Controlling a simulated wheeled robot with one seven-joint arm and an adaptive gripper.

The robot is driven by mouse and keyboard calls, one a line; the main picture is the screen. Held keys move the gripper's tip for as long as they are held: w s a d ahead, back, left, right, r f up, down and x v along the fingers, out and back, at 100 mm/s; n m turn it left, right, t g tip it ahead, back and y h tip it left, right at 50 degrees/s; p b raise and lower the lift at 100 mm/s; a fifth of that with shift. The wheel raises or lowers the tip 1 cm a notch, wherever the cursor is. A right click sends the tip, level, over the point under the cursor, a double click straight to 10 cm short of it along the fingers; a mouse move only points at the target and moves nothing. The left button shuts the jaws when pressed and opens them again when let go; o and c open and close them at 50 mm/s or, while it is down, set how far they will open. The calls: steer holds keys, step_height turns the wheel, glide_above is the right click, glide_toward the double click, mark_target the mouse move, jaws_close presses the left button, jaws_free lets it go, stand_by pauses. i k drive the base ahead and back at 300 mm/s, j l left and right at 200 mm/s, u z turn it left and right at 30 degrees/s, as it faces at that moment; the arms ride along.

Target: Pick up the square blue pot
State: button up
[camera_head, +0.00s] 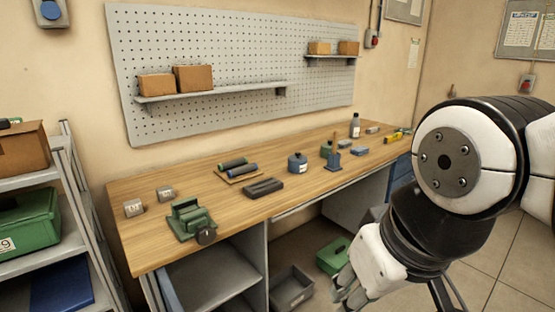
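A small blue block-like piece with an upright stem (333,161) stands on the wooden workbench, right of centre; it may be the square blue pot, but it is too small to be sure. A rounder blue pot with a dark cap and a pale label (297,163) stands to its left. A low, flat blue box (359,151) lies to its right. My gripper (346,290) hangs low at the bottom of the view, in front of the bench and below its top, apart from all of these. Its fingers are partly hidden, and their opening does not show clearly.
A green-grey object (326,149) stands close behind the stemmed piece. Bins sit below; a shelf rack stands left.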

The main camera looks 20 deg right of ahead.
mark_target(332, 165)
steer(key=z, duration=0.65)
steer(key=i+l+u, duration=0.25)
steer(key=i+l, duration=0.35)
steer(key=i, duration=0.15)
steer(key=i+l+u, duration=0.25)
steer(key=i+l, duration=0.45)
steer(key=i+l+u, duration=0.25)
steer(key=i+l, duration=0.4)
steer(key=l, duration=0.2)
